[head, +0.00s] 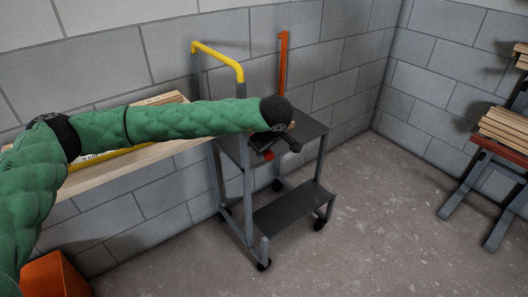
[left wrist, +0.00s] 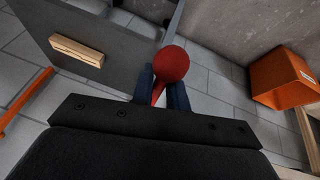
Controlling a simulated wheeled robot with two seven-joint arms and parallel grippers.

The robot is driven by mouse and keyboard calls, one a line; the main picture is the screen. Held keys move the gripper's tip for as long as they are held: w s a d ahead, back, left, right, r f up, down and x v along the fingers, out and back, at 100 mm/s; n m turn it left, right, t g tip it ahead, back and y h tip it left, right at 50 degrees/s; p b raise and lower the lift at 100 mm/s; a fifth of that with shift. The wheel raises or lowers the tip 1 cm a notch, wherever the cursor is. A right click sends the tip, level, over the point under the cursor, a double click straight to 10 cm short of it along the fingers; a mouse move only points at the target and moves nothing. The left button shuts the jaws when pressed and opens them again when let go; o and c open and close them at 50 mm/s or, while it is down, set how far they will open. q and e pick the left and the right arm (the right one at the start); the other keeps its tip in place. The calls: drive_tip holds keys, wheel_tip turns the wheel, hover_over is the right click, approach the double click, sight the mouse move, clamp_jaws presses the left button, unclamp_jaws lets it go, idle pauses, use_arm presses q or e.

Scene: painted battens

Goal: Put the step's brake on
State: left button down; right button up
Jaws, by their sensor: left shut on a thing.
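The grey wheeled step (head: 290,207) stands by the block wall, with a yellow handrail (head: 218,58) and a dark upper platform (head: 309,127). My left gripper (head: 276,146) is at the near side of the upper platform. In the left wrist view, a red ball knob (left wrist: 172,64) on a red stem sits between the fingers of my left gripper (left wrist: 163,92), which is shut on it. A bit of red (head: 268,155) shows beside the gripper in the head view. The lower end of the stem is hidden. My right gripper is not in view.
A wooden block (left wrist: 76,50) lies on the platform. An orange upright bar (head: 283,65) stands behind it. A shelf of battens (head: 140,158) is at left, an orange box (head: 52,276) below. A trestle with battens (head: 505,130) is at right. The floor between is clear.

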use_arm(q)
drive_tip(key=shift+s+f, duration=0.15)
drive_tip(key=shift+f, duration=0.3)
drive_tip(key=c, duration=1.2)
unclamp_jaws()
drive_tip(key=shift+a, duration=0.1)
drive_tip(key=shift+o, duration=0.2)
drive_tip(key=shift+r, duration=0.2)
drive_tip(key=shift+r, duration=0.1)
drive_tip(key=shift+r, duration=0.2)
drive_tip(key=v, duration=0.7)
drive_tip(key=shift+b, duration=0.4)
